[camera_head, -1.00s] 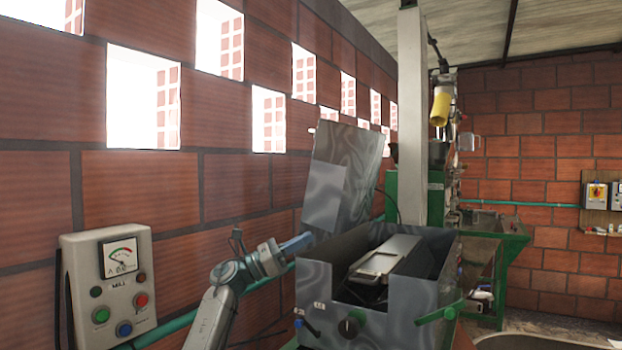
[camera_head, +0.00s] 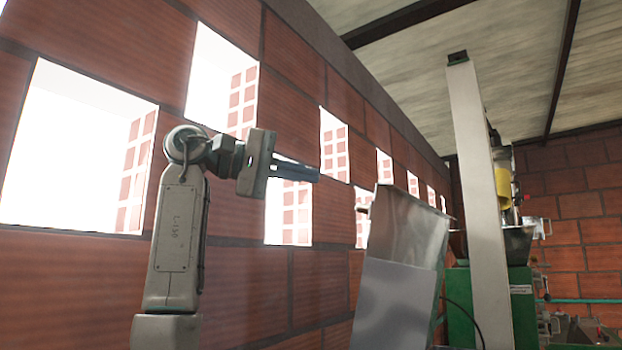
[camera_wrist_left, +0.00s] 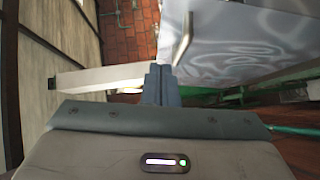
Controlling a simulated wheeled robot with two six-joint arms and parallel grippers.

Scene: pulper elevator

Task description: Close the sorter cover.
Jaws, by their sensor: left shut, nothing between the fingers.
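The sorter cover (camera_head: 397,270) is a grey metal lid that stands raised, tilted near upright, right of centre in the head view. A small handle (camera_head: 364,208) sticks out at its upper left edge. The cover (camera_wrist_left: 245,45) fills the upper right of the left wrist view, with its bar handle (camera_wrist_left: 184,40) just beyond my fingertips. My left gripper (camera_head: 317,175) is shut and empty, up and to the left of the cover, apart from it in the head view. The fingers also show in the wrist view (camera_wrist_left: 160,72). The sorter body is out of the head view. My right gripper is not in view.
A brick wall (camera_head: 250,275) with bright openings runs along the left, behind my arm. A pale post (camera_head: 480,190) stands right of the cover. Green machinery with a metal hopper (camera_head: 508,242) is behind the post.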

